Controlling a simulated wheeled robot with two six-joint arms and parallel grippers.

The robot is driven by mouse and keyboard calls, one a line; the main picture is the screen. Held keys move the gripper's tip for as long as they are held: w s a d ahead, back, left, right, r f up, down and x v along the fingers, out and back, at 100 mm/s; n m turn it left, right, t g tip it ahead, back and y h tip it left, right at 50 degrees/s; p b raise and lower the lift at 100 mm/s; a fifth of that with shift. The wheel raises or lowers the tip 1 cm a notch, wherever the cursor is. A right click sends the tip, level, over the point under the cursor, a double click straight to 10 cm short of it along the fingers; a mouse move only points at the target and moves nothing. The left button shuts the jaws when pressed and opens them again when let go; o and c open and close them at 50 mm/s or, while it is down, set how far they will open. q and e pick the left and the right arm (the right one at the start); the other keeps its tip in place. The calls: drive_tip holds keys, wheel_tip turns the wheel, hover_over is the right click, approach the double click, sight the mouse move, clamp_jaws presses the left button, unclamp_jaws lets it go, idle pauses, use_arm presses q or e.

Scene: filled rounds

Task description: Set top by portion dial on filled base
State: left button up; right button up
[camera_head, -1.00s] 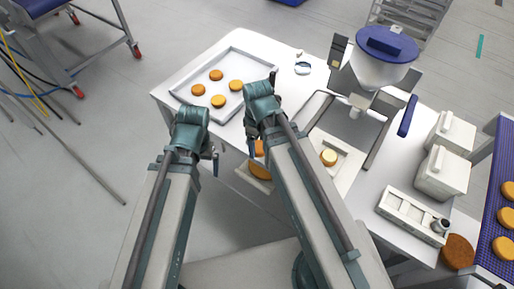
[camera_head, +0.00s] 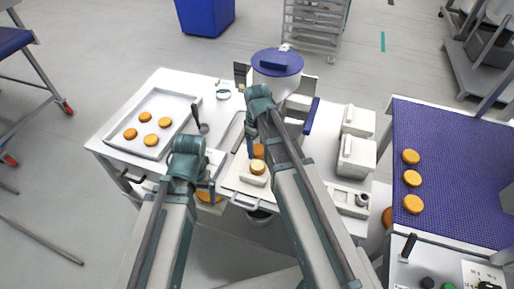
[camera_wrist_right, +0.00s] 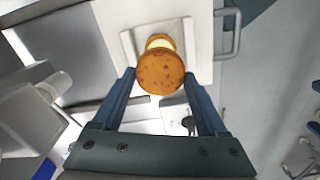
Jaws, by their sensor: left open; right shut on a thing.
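My right gripper (camera_head: 252,150) is shut on a brown speckled top round (camera_wrist_right: 160,73), held between its fingers in the right wrist view. The top also shows beside the fingers in the head view (camera_head: 258,151). The filled base (camera_head: 258,168), with pale cream on it, sits in a white nest (camera_head: 246,178). In the right wrist view the filled base (camera_wrist_right: 158,41) is partly hidden behind the held top; I cannot tell whether they touch. My left gripper (camera_head: 187,187) is open and empty, left of the nest. I cannot clearly make out the portion dial.
A tray (camera_head: 175,103) with several rounds lies on the table's left. The blue-lidded hopper (camera_head: 277,62) stands behind the nest. White boxes (camera_head: 357,150) and a panel with a knob (camera_head: 362,199) are at right. A blue belt (camera_head: 450,170) holds 3 rounds. Another round (camera_head: 209,196) lies near my left gripper.

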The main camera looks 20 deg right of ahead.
drive_tip(key=shift+f, duration=0.1)
drive_tip(key=b, duration=0.6)
hover_over(257, 165)
wheel_tip(257, 165, down, 6)
drive_tip(key=shift+r, duration=0.1)
drive_tip(key=shift+f+b, duration=0.75)
idle(1.4)
drive_tip(key=o, duration=0.8)
drive_tip(key=shift+r, duration=0.1)
wheel_tip(257, 165, up, 7)
drive_tip(key=p, duration=0.7)
drive_tip(key=shift+f, duration=0.2)
